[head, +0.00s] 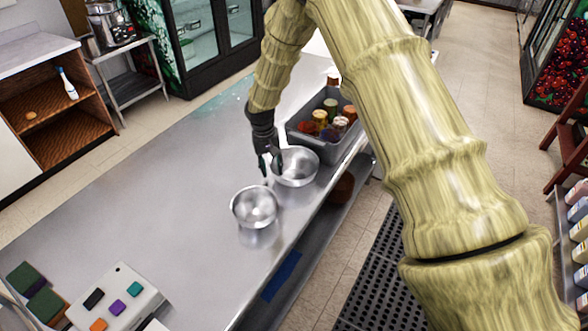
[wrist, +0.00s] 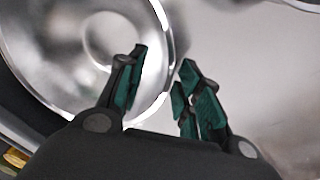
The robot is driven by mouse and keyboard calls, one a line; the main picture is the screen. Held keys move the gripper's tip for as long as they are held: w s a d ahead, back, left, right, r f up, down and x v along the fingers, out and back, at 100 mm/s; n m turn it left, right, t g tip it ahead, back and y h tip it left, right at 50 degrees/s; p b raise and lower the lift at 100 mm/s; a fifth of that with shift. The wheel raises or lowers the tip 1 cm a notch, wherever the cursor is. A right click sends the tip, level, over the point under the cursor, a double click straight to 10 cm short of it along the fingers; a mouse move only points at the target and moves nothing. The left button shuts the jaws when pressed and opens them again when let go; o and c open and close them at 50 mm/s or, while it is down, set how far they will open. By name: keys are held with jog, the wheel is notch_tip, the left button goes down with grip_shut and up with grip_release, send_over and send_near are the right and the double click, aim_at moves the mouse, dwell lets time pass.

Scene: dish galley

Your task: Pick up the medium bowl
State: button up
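Two shiny metal bowls stand on the steel counter (head: 150,200). The farther bowl (head: 297,168) is beside the grey bin and looks slightly wider than the nearer bowl (head: 254,205); I cannot tell for sure which is the medium one. My gripper (head: 270,163) points down at the left edge of the farther bowl. In the wrist view this bowl (wrist: 75,45) fills the left side. My gripper (wrist: 164,68) is open there, one finger over the bowl's inside and the other outside its rim. Whether either finger touches the rim is unclear.
A grey bin (head: 325,150) with several jars stands just behind the farther bowl. A white box with coloured buttons (head: 117,300) and green sponges (head: 40,295) lie at the near left. The counter's left middle is clear.

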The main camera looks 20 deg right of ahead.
grip_shut()
dwell(0.5)
